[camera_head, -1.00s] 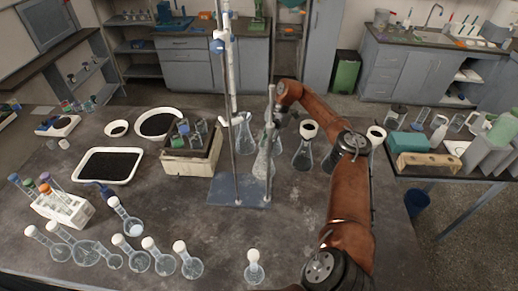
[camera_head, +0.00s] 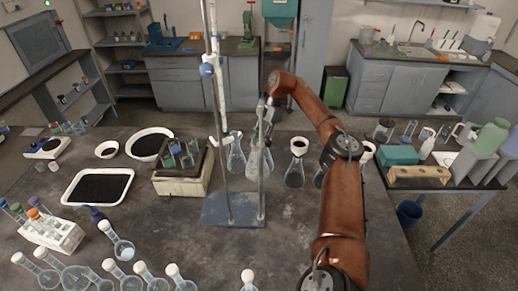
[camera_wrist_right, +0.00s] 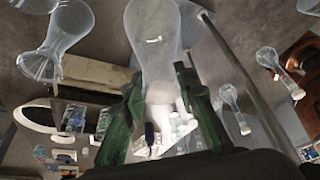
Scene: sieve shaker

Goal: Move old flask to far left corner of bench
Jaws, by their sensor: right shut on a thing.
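My right gripper (camera_head: 266,112) is shut on the neck of a clear conical flask (camera_head: 254,164), which hangs below it behind the thin rod of the stand. In the right wrist view, the green fingers of the right gripper (camera_wrist_right: 165,115) close on either side of the flask (camera_wrist_right: 158,45). The flask appears a little above the bench (camera_head: 290,235). Which flask is the old one cannot be told from any label. My left gripper is not in view.
A stand (camera_head: 230,210) with tall rods is close in front of the held flask. Another clear flask (camera_head: 236,158) and a dark-filled flask (camera_head: 296,172) flank it. Trays, a wooden box (camera_head: 183,182), a tube rack (camera_head: 52,232) and several round flasks crowd the bench's left half.

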